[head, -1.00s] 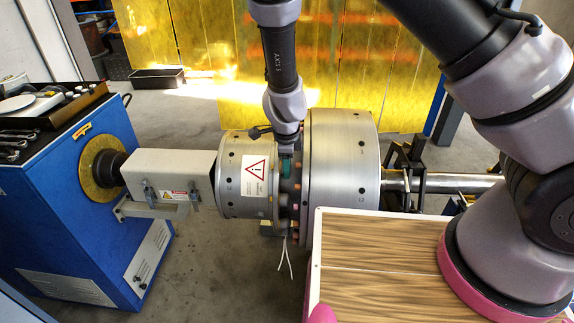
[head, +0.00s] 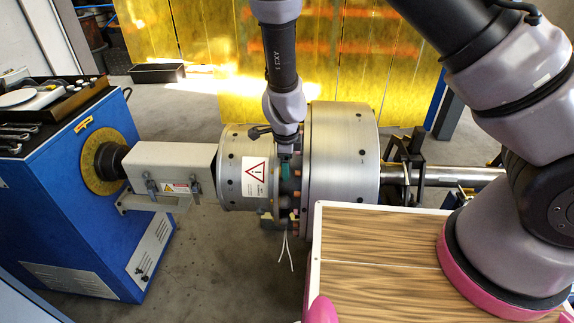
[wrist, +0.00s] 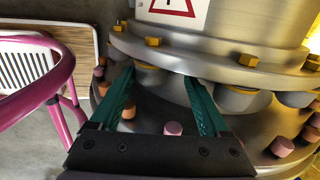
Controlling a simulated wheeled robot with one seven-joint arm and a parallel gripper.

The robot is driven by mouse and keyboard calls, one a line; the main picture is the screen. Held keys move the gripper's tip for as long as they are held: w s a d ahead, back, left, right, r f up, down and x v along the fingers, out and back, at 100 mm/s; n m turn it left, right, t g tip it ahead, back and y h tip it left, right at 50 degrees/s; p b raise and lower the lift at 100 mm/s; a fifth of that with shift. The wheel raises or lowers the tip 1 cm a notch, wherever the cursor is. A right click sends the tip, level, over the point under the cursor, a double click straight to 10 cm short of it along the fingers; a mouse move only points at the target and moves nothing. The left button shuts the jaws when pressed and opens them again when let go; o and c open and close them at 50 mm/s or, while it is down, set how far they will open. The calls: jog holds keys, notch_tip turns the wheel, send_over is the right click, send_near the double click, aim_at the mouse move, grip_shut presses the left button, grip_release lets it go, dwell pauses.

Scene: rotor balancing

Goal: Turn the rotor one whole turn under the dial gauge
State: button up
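The rotor lies level across the head view, with a wide silver drum (head: 342,155) on the right and a smaller drum (head: 230,180) with a red warning label (head: 255,177) on the left. Between them is a dark bolted coupling (head: 294,212). My gripper (head: 285,172) reaches down from above into this coupling. In the wrist view, my gripper's two green fingers (wrist: 160,75) are spread apart, with a grey, yellow-rimmed pin (wrist: 152,78) of the flange between the tips. I cannot tell whether they touch it. I cannot make out a dial gauge.
A blue machine cabinet (head: 75,200) stands left, joined to the rotor through a grey housing (head: 170,168). The rotor's shaft (head: 455,176) passes a black support (head: 408,172). A wood-topped platform (head: 375,245) is at lower right. Yellow curtains (head: 195,40) hang behind.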

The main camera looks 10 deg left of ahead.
jog(key=v, duration=1)
jog(key=shift+r, duration=0.35)
jog(key=shift+s, duration=0.1)
